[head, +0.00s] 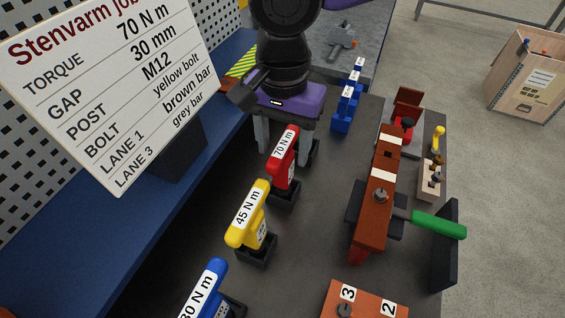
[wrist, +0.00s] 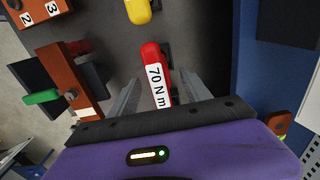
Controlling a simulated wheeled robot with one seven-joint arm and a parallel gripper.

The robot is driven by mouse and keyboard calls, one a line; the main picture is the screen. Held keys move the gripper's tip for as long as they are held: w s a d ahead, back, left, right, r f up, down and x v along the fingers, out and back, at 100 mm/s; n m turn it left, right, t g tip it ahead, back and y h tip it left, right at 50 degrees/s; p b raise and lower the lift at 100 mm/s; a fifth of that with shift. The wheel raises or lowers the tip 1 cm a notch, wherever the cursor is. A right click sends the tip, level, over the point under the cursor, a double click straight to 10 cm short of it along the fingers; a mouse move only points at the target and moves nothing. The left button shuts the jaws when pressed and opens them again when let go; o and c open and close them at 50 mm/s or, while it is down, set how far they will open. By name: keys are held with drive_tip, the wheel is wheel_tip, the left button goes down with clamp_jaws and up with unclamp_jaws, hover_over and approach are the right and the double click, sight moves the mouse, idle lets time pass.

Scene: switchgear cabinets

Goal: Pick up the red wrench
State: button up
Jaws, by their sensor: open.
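The red wrench (head: 284,158) carries a white "70 N m" label and stands in a dark holder on the dark bench top. It also shows in the wrist view (wrist: 152,62), with its labelled end reaching between my fingers. My gripper (head: 277,140) is purple and black with grey fingers, and hangs over the far end of the red wrench. In the wrist view my gripper (wrist: 160,88) is open, with one finger on each side of the wrench and a gap on both sides.
A yellow "45 N m" wrench (head: 250,217) and a blue wrench (head: 207,293) stand nearer in the same row. Blue blocks (head: 347,105) stand beyond. A brown bar (head: 377,190) with a green handle (head: 438,224) lies right. A job sign (head: 110,85) stands left.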

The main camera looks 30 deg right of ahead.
sight(283, 174)
drive_tip(key=shift+s+f, duration=0.1)
drive_tip(key=shift+f, duration=1.7)
clamp_jaws()
drive_tip(key=shift+r, duration=0.1)
